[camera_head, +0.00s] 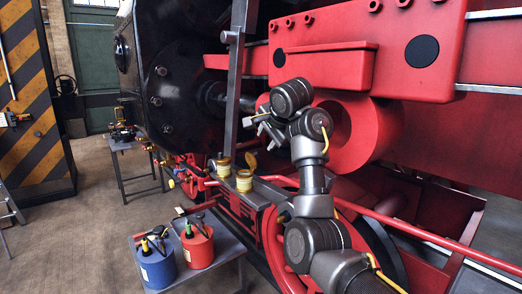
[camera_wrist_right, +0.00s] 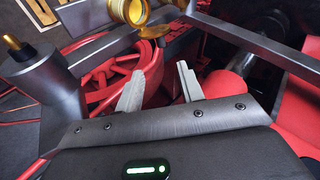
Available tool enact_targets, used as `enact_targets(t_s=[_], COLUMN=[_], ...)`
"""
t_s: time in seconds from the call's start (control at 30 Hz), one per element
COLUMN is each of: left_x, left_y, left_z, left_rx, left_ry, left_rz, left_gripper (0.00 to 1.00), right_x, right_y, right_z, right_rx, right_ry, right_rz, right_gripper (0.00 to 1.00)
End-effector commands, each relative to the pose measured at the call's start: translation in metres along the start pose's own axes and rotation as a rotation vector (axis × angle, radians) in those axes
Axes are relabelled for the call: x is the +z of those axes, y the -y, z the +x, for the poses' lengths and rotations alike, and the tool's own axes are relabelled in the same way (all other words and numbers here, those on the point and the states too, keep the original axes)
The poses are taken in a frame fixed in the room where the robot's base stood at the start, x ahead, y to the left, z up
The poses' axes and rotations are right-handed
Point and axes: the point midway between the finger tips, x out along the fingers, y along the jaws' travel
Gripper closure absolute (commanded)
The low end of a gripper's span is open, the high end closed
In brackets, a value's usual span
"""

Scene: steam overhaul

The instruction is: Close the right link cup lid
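Two brass link cups stand on the rail beside the locomotive in the head view, a left one (camera_head: 223,168) and a right one (camera_head: 244,181). A brass lid (camera_head: 251,160) stands tilted up beside the right cup, off its mouth. In the right wrist view a brass cup (camera_wrist_right: 130,10) is cut by the top edge, with a brass lid (camera_wrist_right: 154,32) beside it, apart from its mouth. My right gripper (camera_head: 262,127) is above and right of the cups in the head view. Its fingers (camera_wrist_right: 160,85) are spread and empty. My left gripper is not in view.
A blue can (camera_head: 157,267) and a red can (camera_head: 198,248) stand on a low grey table in front. A vertical steel bar (camera_head: 235,85) rises behind the cups. Red locomotive frame (camera_head: 330,75) is close behind my right arm. Open floor lies left.

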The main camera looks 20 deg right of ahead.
Motion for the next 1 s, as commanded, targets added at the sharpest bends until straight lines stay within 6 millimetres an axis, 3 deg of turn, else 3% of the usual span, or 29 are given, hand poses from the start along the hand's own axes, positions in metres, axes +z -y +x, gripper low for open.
enact_targets(t_s=[0.23, 0.5, 0.7, 0.93, 1.0], left_x=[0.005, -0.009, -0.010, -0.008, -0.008], left_y=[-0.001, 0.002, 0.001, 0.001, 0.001], left_z=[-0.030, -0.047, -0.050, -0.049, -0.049], left_rx=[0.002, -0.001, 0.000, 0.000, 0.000], left_ry=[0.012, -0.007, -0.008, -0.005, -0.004], left_rz=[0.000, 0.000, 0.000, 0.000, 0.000], left_gripper=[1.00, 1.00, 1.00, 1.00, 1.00], right_x=[-0.002, -0.002, 0.001, 0.001, 0.000], right_y=[0.001, 0.001, 0.000, -0.001, -0.001], right_z=[0.043, 0.084, 0.096, 0.097, 0.097], right_rx=[0.008, 0.004, 0.001, 0.001, 0.001], right_ry=[0.002, 0.000, 0.003, 0.002, 0.002], right_rz=[-0.002, -0.002, -0.002, -0.001, 0.000], right_gripper=[0.62, 0.62, 0.62, 0.62, 0.69])
